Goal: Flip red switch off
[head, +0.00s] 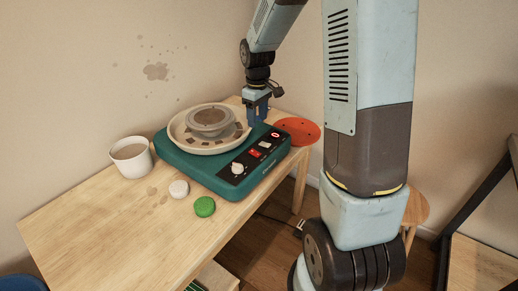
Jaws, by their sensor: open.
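The red switch (255,153) is on the black control panel (243,169) at the front of a green pottery wheel (190,163). I cannot tell its on or off position at this size. Beside it on the panel are a small white switch (265,145), another red-marked control (275,135) and a white knob (238,169). My gripper (257,118) points down over the wheel's back right corner, behind the panel. It is open and empty, apart from the red switch. Its fingertips are small and partly blend with the wheel behind.
A white cup (131,157) stands left of the wheel. A white disc (179,189) and a green disc (204,206) lie in front of it. An orange-red round plate (297,132) lies at the table's right end. The wooden table (95,218) is clear at front left.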

